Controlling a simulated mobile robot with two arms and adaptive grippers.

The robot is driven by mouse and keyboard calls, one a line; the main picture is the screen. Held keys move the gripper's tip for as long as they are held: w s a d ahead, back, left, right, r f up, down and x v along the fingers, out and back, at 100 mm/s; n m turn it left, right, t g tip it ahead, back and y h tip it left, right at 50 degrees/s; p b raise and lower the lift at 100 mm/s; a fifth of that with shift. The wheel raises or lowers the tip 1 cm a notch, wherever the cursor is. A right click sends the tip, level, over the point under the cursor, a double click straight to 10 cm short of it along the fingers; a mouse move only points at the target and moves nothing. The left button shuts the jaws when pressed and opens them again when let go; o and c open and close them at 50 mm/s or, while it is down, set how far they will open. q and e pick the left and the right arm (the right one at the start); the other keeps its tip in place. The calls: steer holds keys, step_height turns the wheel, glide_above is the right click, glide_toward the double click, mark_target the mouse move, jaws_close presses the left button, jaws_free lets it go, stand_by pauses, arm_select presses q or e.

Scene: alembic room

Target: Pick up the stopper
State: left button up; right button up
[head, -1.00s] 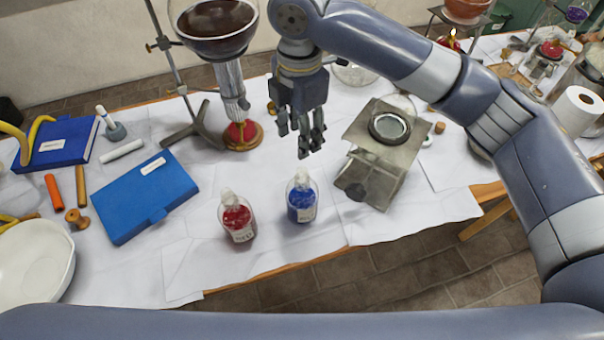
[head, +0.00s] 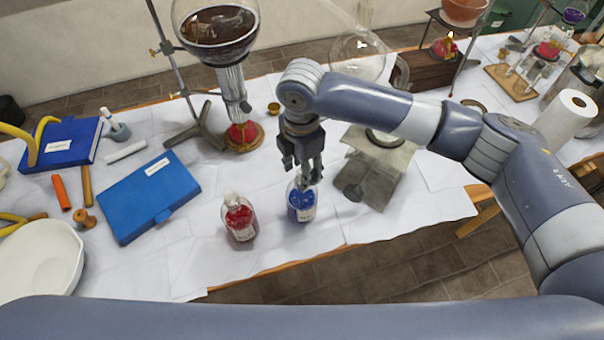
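A small glass bottle of blue liquid (head: 301,205) stands upright near the front edge of the table. My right gripper (head: 308,182) points down directly over its neck, with the fingertips at the bottle's top. The fingers hide the bottle's stopper, and I cannot tell whether they touch or grip it. A similar bottle of red liquid (head: 240,222) stands upright to the left, with a pale stopper (head: 231,200) in its neck. My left gripper is not in view.
A metal stand (head: 378,180) is close on the right of the blue bottle. A clamp stand with a large dark-filled flask (head: 220,35) rises behind. A blue case (head: 148,197) and a white bowl (head: 38,262) lie left. White cloth between case and red bottle is clear.

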steer(key=shift+c, duration=0.5)
steer(key=c, duration=0.8)
steer(key=shift+c, duration=0.2)
steer(key=shift+a+r, duration=0.1)
steer(key=shift+r+b, duration=0.45)
steer(key=shift+r, duration=0.15)
steer(key=shift+s+r+b, duration=0.25)
steer(key=shift+r+b, duration=0.3)
steer(key=shift+r, duration=0.45)
steer(key=s+d+r, duration=0.2)
steer(key=s+d, duration=0.1)
steer(key=s, duration=0.4)
steer(key=s+d+r+p, duration=0.1)
steer(key=s+d+r, duration=0.1)
steer(key=s+d, duration=0.2)
steer(key=shift+s+d+r, duration=0.15)
steer(key=shift+s+r, duration=0.2)
steer(key=shift+s, duration=1.05)
